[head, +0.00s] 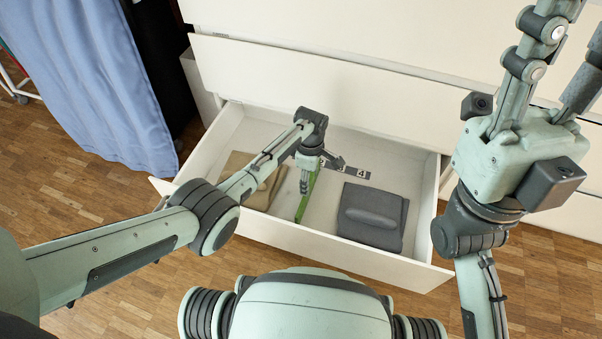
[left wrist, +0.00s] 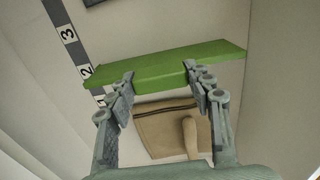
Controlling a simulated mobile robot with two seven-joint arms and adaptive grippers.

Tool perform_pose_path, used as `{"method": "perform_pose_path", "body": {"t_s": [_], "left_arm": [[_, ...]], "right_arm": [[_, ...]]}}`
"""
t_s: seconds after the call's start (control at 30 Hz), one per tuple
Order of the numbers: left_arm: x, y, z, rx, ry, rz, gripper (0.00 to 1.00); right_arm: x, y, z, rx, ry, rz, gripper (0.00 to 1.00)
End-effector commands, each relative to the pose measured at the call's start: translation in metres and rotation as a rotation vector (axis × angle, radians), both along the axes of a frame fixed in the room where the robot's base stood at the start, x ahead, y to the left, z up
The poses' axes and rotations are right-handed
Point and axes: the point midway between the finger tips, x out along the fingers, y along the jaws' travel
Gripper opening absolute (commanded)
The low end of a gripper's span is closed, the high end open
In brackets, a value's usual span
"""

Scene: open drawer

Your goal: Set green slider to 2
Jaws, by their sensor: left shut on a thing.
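The green slider (head: 307,197) is a long thin green bar standing across the open drawer (head: 231,128). It also shows in the left wrist view (left wrist: 165,65). A dark number strip (head: 350,171) runs along the drawer's back; in the left wrist view the strip (left wrist: 70,40) shows 3 and 2. The slider's left end there lies beside the 2, partly over the strip just below that figure. My left gripper (left wrist: 160,74) is shut on the slider, one finger on each side. My right gripper (head: 570,65) is raised at the upper right, fingers apart and empty, tips cut off.
A grey folded item (head: 372,216) lies in the drawer right of the slider. A tan folded item (head: 262,190) lies to its left. The white drawer front faces me, and a blue cloth (head: 85,80) hangs at left.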

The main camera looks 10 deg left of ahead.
Motion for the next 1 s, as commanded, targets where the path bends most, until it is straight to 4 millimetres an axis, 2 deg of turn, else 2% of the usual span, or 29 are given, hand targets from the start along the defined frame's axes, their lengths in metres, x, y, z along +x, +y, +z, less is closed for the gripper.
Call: {"method": "perform_pose_path", "body": {"t_s": [0.17, 0.2, 0.33, 0.63, 0.77, 0.87, 1.0], "left_arm": [[0.002, -0.001, 0.000, -0.002, -0.007, -0.002, 0.00], [0.002, -0.001, 0.000, -0.002, -0.007, -0.002, 0.56], [0.002, 0.000, 0.000, -0.002, -0.006, -0.002, 0.72], [0.001, 0.000, 0.001, -0.001, -0.004, -0.001, 0.72], [0.002, 0.000, 0.008, -0.001, -0.006, -0.001, 0.72], [0.001, 0.000, 0.021, -0.002, -0.007, -0.001, 0.72], [0.002, 0.000, 0.052, -0.003, -0.008, 0.000, 0.72]], "right_arm": [[0.000, 0.000, 0.000, 0.000, 0.000, 0.000, 0.40], [0.000, 0.000, 0.000, 0.000, 0.000, 0.000, 0.40], [0.000, 0.000, 0.000, 0.000, 0.000, 0.000, 0.40], [0.001, 0.000, 0.000, -0.002, -0.001, -0.001, 0.40], [0.001, 0.000, 0.000, -0.002, -0.001, -0.001, 0.40], [0.001, 0.000, 0.000, -0.001, 0.000, -0.001, 0.40], [0.001, 0.000, 0.000, -0.001, 0.000, 0.000, 0.40]]}}
